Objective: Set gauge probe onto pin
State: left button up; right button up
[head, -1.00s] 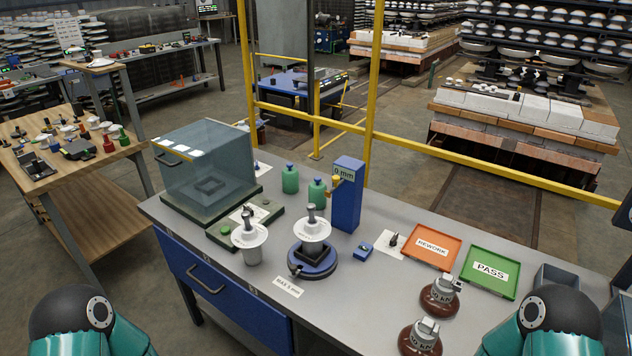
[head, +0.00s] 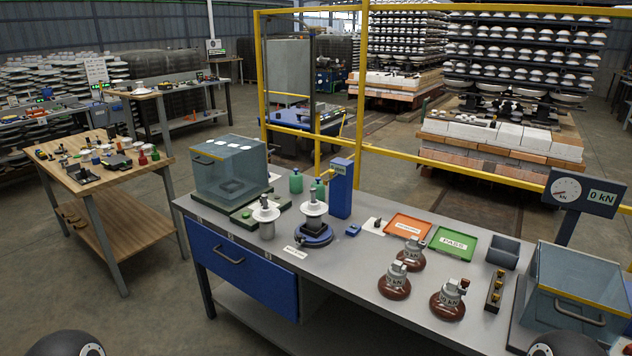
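The gauge is a blue upright post (head: 341,192) with a small display near its top, at the back of the grey bench. A small yellowish part, perhaps the probe, is at the post's left side; it is too small to make out. The probe appears apart from the pin. Neither gripper is in view; only dark rounded parts of my arms show at the bottom edge.
Left of the base stand another insulator in a cup (head: 266,217) and a clear-lidded box (head: 229,168). Green bottles (head: 296,181) stand behind. Right are orange (head: 408,227) and green (head: 452,243) trays, several brown-based insulators (head: 394,284) and another clear box (head: 577,290).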

aim_at(330, 172)
jog(key=u, duration=0.6)
jog(key=k, duration=0.1)
jog(key=z, duration=0.05)
jog(key=i, duration=1)
jog(key=z, duration=0.05)
